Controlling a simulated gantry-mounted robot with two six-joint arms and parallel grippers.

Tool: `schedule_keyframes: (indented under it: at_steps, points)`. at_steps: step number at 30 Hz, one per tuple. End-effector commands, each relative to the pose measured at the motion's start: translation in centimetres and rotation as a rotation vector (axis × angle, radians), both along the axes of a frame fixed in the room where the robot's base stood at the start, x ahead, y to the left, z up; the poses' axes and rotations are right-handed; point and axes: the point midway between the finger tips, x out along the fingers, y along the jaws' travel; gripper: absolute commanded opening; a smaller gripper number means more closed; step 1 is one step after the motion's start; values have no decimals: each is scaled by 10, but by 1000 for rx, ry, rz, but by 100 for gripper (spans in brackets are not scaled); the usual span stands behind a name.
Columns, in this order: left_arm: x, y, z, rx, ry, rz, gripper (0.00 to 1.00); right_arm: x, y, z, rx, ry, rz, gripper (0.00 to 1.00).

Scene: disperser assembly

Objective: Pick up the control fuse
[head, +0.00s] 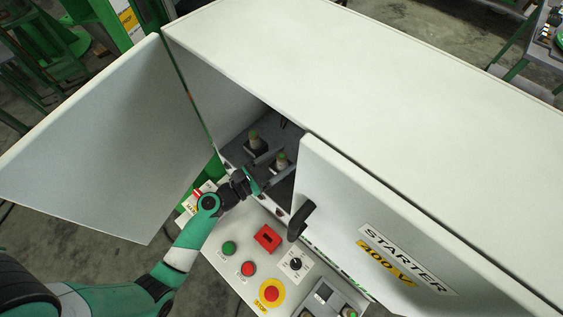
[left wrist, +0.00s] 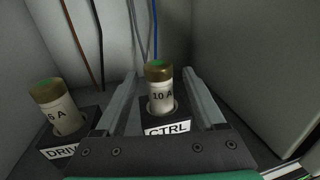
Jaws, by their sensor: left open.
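The control fuse (left wrist: 159,92) is a pale cylinder with a brass and green cap, marked 10 A. It stands upright in a dark holder (left wrist: 182,109) labelled CTRL, in the middle of the left wrist view. In the head view the control fuse (head: 282,159) shows inside the open cabinet. My left gripper (left wrist: 159,80) is open, with one finger on each side of the fuse and visible gaps between. It reaches into the cabinet in the head view (head: 275,169). My right gripper is not in view.
A second fuse (left wrist: 58,112), marked 6 A, stands in its own holder to the left. Wires (left wrist: 154,30) run down the back wall. The cabinet's left door (head: 95,140) is open; the STARTER door (head: 400,230) is close on the right. A button panel (head: 215,262) lies below.

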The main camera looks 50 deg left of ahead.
Motion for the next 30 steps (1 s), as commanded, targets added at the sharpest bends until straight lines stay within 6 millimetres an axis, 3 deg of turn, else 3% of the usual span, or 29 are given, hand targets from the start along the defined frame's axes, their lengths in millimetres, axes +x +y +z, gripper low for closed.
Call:
schedule_keyframes:
  at_steps: [4,12,24,30]
  points:
    - [23,-2,-1,1,-2,-1,72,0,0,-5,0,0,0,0]
    - [28,-2,-1,0,0,1,72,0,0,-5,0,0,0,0]
    - [28,-2,-1,0,0,1,0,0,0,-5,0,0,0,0]
    - [28,-2,-1,0,0,1,0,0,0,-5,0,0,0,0]
